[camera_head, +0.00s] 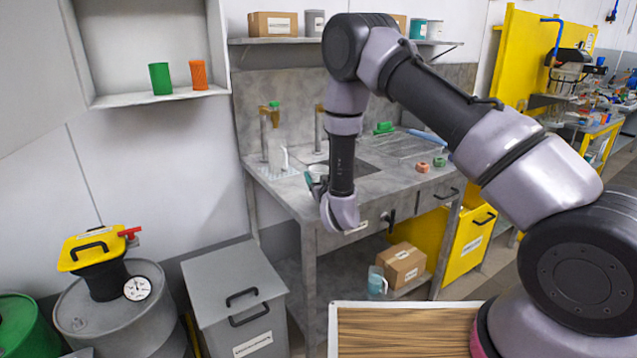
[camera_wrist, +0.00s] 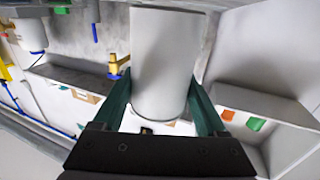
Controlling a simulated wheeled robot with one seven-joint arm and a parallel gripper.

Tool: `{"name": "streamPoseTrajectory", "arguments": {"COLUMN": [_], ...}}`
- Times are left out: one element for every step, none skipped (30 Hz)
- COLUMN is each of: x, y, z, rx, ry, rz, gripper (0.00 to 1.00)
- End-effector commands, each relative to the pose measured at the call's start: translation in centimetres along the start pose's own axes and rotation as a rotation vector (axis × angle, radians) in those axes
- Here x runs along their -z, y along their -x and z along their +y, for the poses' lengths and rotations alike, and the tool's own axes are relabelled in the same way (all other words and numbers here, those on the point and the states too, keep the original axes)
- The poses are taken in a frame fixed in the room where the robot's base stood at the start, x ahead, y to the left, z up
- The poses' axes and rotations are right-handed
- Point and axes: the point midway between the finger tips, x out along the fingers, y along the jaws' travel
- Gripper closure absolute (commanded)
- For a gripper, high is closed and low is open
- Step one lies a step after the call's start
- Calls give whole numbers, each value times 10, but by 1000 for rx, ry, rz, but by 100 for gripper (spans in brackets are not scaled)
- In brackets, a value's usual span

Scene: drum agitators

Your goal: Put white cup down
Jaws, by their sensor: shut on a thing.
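My gripper (camera_head: 318,183) is at the grey counter (camera_head: 375,190), near its front left part beside the sink. Its green fingers (camera_wrist: 162,95) are shut on a white cup (camera_wrist: 165,60), one on each side, as the wrist view shows. In the head view only a small part of the white cup (camera_head: 316,170) shows beyond the fingers. My wrist hides the rest. I cannot tell whether the cup's base touches the counter.
A clear bottle-like thing (camera_head: 278,160) and taps stand behind the gripper, to the left. The sink (camera_head: 345,165) lies close by. Orange rings (camera_head: 422,167) and a green brush (camera_head: 383,128) lie to the right. A wall shelf (camera_head: 150,98) holds green and orange cups.

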Motion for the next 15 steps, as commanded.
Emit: {"name": "streamPoseTrajectory", "arguments": {"x": [-10,-14,-18,-19,-19,-18,-18,-18,-18,-18,-18,-19,-20,-21,-22], "y": [0,0,0,0,0,0,0,0,0,0,0,0,0,0,0], "z": [0,0,0,0,0,0,0,0,0,0,0,0,0,0,0], "rx": [0,0,0,0,0,0,0,0,0,0,0,0,0,0,0], "ry": [2,1,0,-1,-1,-1,-1,-1,-1,-1,-1,0,0,0,0], "rz": [-2,-2,-1,-1,0,1,1,1,1,1,0,0,0,0,0], "gripper": [77,77,77,77,77,77,77,77,77,77,77,77,77,77,22]}}
